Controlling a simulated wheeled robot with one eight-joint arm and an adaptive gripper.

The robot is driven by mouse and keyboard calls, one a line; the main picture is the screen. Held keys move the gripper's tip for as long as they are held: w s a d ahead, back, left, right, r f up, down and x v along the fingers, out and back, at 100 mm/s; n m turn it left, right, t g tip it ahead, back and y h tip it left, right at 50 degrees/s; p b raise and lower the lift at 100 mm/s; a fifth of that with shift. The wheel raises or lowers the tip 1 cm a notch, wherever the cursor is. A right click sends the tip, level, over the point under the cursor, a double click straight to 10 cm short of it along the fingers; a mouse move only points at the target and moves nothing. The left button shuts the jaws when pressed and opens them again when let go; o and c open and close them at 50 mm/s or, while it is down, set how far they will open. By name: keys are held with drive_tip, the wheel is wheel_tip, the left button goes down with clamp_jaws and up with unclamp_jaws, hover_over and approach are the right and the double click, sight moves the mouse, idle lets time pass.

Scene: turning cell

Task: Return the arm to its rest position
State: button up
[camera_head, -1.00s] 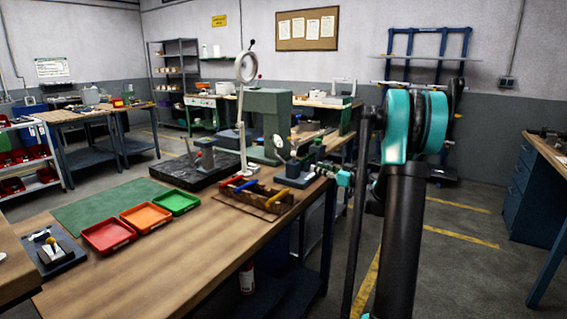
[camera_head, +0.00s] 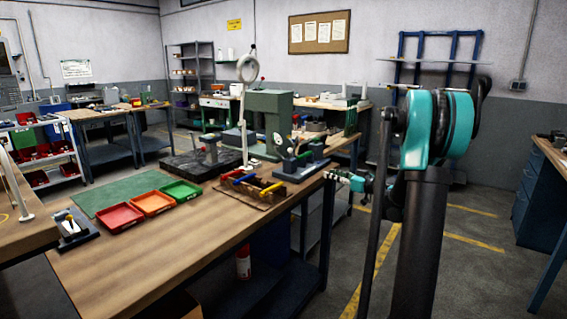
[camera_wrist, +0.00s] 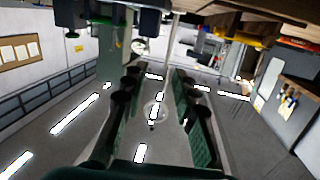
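My arm stands upright at the right of the head view, with a large teal joint (camera_head: 425,128) at its top and a dark link below. A small teal part of my arm (camera_head: 345,180) shows by the right end of the wooden bench (camera_head: 165,250); I cannot make out the fingers there. In the wrist view, my gripper (camera_wrist: 155,85) shows two dark green fingers spread apart. Floor is visible between them, and nothing is held.
The bench carries a red tray (camera_head: 120,217), an orange tray (camera_head: 153,202), a green tray (camera_head: 181,191), a wooden tool holder (camera_head: 250,192) and a green press (camera_head: 268,110). A blue cabinet (camera_head: 540,195) stands at far right. Floor between bench and cabinet looks clear.

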drive_tip(key=s+a+f+m+g+h, duration=0.25)
drive_tip(key=s+a+f, duration=0.2)
drive_tip(key=s, duration=0.55)
drive_tip(key=s+a+f+m+g+h, duration=0.1)
drive_tip(key=s+a+f+g+h, duration=0.25)
drive_tip(key=s, duration=0.65)
drive_tip(key=s+d+f+m+h, duration=0.1)
drive_tip(key=s+d+f+h, duration=0.1)
drive_tip(key=s+f, duration=0.2)
drive_tip(key=s+d+f+m+g+h, duration=0.1)
drive_tip(key=s+d+f+m+h, duration=0.1)
drive_tip(key=s, duration=0.8)
drive_tip(key=s+d+f+m+g+h, duration=0.1)
drive_tip(key=s+d+f+m+h, duration=0.1)
drive_tip(key=s+f, duration=0.4)
drive_tip(key=shift+s+d, duration=0.6)
drive_tip(key=shift+d, duration=0.2)
drive_tip(key=shift+w, duration=0.15)
